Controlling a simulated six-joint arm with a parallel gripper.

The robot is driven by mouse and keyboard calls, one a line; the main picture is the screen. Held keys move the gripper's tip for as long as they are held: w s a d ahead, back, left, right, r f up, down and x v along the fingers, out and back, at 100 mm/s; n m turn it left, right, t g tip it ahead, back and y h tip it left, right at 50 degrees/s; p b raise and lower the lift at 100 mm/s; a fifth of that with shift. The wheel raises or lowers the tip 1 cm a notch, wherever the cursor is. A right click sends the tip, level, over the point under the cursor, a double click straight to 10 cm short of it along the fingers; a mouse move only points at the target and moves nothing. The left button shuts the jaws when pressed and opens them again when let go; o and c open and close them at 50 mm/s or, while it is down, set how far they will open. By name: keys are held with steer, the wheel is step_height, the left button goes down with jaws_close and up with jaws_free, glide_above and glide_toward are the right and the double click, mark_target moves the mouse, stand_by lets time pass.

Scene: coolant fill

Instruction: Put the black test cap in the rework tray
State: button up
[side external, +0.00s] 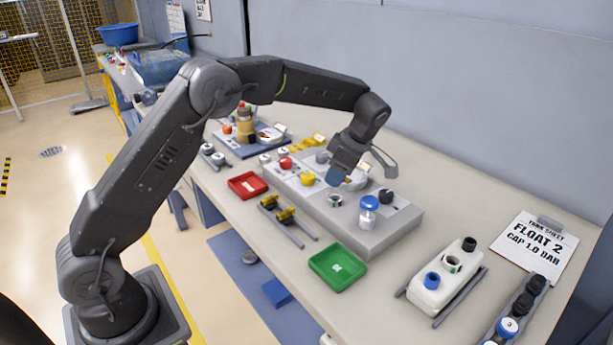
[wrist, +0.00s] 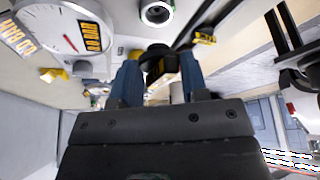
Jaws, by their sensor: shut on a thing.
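My gripper (side external: 336,176) is above the grey test panel (side external: 385,235), near its gauge. In the wrist view its blue fingers (wrist: 160,72) are shut on a dark round piece, which looks like the black test cap (wrist: 157,52). The cap is not clear in the side view. No label shows which is the rework tray.
A white tank (side external: 445,278) and a task sheet (side external: 534,250) are at right.

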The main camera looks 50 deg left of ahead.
steer(key=s+a, duration=0.1)
steer(key=a, duration=0.2)
steer(key=s+a, duration=0.1)
steer(key=a, duration=0.2)
steer(key=a+r, duration=0.1)
steer(key=a, duration=0.2)
steer(key=shift+s+a, duration=0.2)
steer(key=shift+s, duration=0.2)
steer(key=s+a, duration=1.8)
steer(key=a, duration=0.2)
glide_above(244, 186)
steer(key=d, duration=0.1)
steer(key=shift+n, duration=0.4)
steer(key=f, duration=0.5)
steer(key=shift+w+d+f, duration=0.15)
steer(key=shift+w+f, duration=0.2)
steer(key=shift+f, duration=0.05)
steer(key=shift+w+f, duration=0.1)
steer(key=shift+f, duration=1.95)
steer(key=shift+f, duration=0.15)
steer(key=o, duration=0.8)
